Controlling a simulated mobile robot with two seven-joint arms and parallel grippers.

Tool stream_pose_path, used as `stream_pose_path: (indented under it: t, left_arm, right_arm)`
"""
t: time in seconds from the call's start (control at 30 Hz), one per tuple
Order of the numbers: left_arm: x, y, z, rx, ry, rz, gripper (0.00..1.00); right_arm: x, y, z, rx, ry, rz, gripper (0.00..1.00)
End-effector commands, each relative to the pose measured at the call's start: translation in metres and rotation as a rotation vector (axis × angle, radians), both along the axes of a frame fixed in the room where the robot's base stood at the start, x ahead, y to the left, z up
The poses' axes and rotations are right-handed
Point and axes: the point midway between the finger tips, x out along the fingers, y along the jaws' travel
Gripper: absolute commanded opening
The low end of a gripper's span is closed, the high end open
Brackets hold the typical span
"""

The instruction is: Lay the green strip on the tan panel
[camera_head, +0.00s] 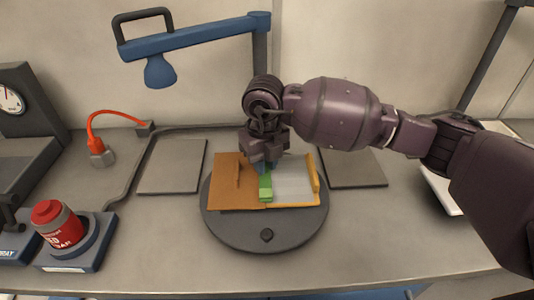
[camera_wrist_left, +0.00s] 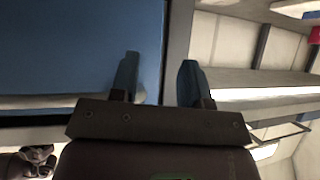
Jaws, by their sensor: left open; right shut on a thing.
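The green strip (camera_head: 265,188) is upright in the picture, along the seam between a tan-brown panel (camera_head: 226,187) and a light grey panel (camera_head: 291,181) with yellow-orange edges. My right gripper (camera_head: 264,166) is shut on the far end of the green strip and hides that end. I cannot tell whether the strip touches the panel or is held just above it. The panels lie on a round dark turntable (camera_head: 267,235). My left gripper (camera_wrist_left: 158,82) is open and empty in the left wrist view, away from the panels; it is not in the head view.
A brown strip (camera_head: 237,175) lies on the tan-brown panel and an orange strip (camera_head: 313,172) on the right edge. Dark flat mats (camera_head: 172,166) flank the turntable. A red jar (camera_head: 58,224) stands at left; a blue lamp arm (camera_head: 195,36) reaches over the back.

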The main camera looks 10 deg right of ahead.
Motion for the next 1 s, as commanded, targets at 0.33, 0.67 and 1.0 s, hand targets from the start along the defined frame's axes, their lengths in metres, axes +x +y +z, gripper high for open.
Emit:
stream_pose_path:
  t: [0.33, 0.67, 1.0]
  left_arm:
    - [-0.0022, 0.0002, -0.0037, 0.000, 0.005, 0.000, 0.43]
    - [-0.0073, 0.0011, -0.0061, 0.000, 0.015, 0.004, 0.43]
    - [-0.0048, 0.0009, -0.0043, 0.000, 0.010, 0.002, 0.43]
  right_arm:
    - [-0.0023, 0.0027, -0.0056, 0.001, 0.000, 0.000, 0.00]
    - [-0.0020, 0.0024, -0.0056, 0.000, 0.000, 0.000, 0.48]
    - [-0.0013, 0.0022, 0.0033, 0.000, -0.003, 0.000, 0.48]
